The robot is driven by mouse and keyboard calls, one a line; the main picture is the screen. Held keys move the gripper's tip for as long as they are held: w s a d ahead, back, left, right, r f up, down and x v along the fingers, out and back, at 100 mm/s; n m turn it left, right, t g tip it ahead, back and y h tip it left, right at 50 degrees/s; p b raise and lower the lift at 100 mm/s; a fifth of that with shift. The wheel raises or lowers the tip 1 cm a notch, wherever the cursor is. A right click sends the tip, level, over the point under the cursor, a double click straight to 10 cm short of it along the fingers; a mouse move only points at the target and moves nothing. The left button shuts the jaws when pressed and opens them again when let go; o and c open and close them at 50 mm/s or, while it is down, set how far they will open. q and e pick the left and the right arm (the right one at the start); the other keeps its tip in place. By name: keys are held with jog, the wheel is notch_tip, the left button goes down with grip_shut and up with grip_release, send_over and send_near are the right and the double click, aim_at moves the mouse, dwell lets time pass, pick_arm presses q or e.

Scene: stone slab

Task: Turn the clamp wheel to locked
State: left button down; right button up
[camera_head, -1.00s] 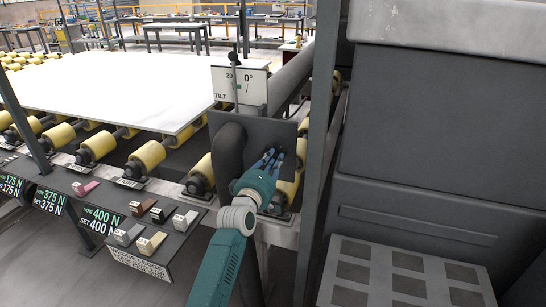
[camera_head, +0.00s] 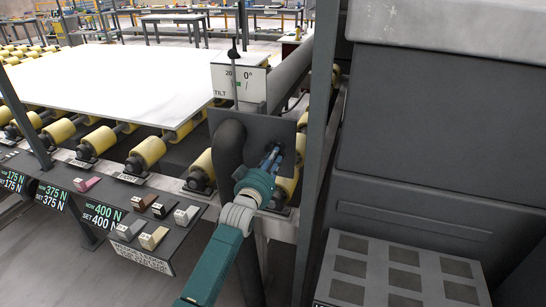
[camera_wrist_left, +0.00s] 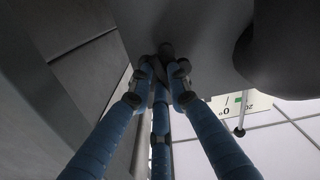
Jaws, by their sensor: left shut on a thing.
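My left gripper (camera_head: 274,152) reaches up to the dark panel (camera_head: 224,122) below the tilt gauge. In the left wrist view its blue fingers (camera_wrist_left: 160,72) come together on a small dark knob (camera_wrist_left: 166,48), which they mostly cover. I cannot tell whether this knob is part of the clamp wheel; no full wheel rim or locked mark shows. The tilt gauge (camera_head: 252,82) reads 0° with a green mark, and it also shows upside down in the left wrist view (camera_wrist_left: 258,101). My right gripper is not in view.
A thick dark pipe (camera_head: 229,155) stands just left of my gripper. A dark post (camera_head: 318,150) and a large grey cabinet (camera_head: 445,120) close off the right. A pale slab (camera_head: 120,85) lies on yellow rollers. A control desk (camera_head: 195,230) with coloured blocks is at lower left.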

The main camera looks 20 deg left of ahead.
pick_arm(q)
jog(key=shift+f+m, duration=0.15)
jog(key=shift+m, duration=0.85)
jog(key=c, duration=1.6)
grip_release()
jog(key=shift+c, duration=0.2)
jog(key=s, duration=1.2)
jog(key=shift+a, duration=0.2)
